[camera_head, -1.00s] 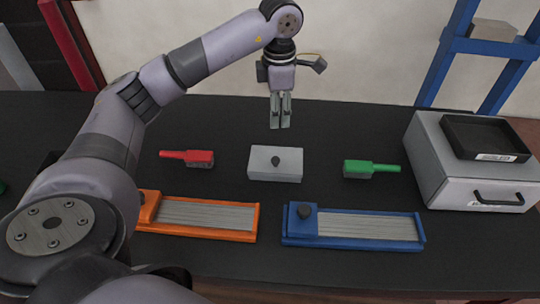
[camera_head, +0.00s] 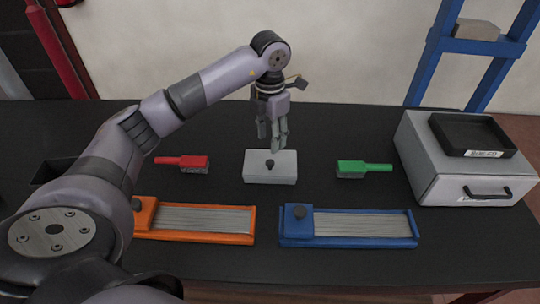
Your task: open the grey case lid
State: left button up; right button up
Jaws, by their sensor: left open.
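A small light grey case (camera_head: 283,174) with a closed lid sits in the middle of the dark table. A dark round knob (camera_head: 269,163) stands on top of its lid. My left gripper (camera_head: 277,149) points down, its fingers at the back edge of the case in the picture, close to the knob. It is open and empty. I cannot tell whether the fingertips touch the lid. My right gripper is not in view.
A red-handled brush (camera_head: 193,164) lies left of the case, a green-handled one (camera_head: 360,168) right. In front are an orange tray (camera_head: 200,236) and a blue tray (camera_head: 350,241). A large grey box (camera_head: 440,165) with a black tray (camera_head: 470,132) stands at right.

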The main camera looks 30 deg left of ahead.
aim_at(270, 162)
pick_arm(q)
notch_tip(270, 162, down, 8)
jog(key=shift+f+p, duration=0.25)
jog(key=shift+p, duration=0.7)
grip_shut()
